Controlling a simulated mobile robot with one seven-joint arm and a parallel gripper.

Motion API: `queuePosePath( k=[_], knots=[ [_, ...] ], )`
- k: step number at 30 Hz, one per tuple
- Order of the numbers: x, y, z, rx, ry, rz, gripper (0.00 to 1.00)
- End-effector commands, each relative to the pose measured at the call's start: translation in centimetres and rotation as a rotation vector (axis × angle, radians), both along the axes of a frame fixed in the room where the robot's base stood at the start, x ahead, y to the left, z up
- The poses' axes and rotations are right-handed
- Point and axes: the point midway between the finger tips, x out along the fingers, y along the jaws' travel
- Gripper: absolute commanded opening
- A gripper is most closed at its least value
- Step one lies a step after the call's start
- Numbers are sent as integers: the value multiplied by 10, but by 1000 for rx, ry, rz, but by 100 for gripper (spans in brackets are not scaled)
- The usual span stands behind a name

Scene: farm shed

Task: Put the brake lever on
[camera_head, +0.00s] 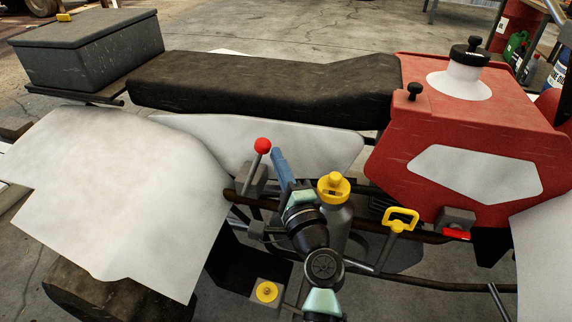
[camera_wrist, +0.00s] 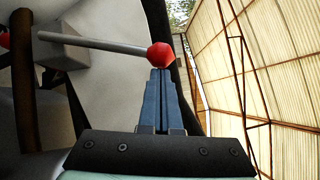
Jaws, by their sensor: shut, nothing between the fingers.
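A lever with a red ball knob (camera_head: 262,146) and a grey rod stands on a grey block at the vehicle's side; I take it as the brake lever. In the wrist view its rod runs in from the left and the knob (camera_wrist: 160,56) is at my fingertips. My gripper (camera_head: 276,153) is shut and empty, its blue fingers just right of the knob in the head view. The wrist view also shows the closed fingers (camera_wrist: 161,75), their tips overlapped by the knob. I cannot tell whether they touch it.
A yellow-capped grey bottle (camera_head: 333,190) stands right of my wrist. A yellow handle (camera_head: 400,219) and a red tab (camera_head: 455,233) are further right. A yellow round button (camera_head: 266,291) is below. The black seat (camera_head: 260,85) and red tank (camera_head: 470,130) lie behind. White fender (camera_head: 120,190) fills the left.

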Motion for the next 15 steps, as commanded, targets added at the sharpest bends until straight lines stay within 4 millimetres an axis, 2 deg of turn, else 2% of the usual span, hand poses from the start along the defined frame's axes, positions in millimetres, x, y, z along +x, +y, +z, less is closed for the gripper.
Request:
queuePosePath(
  k=[8,15],
  knots=[
    [0,0,1,-2,0,0,0],
    [2,8,11,-49,15,1,0]
  ],
)
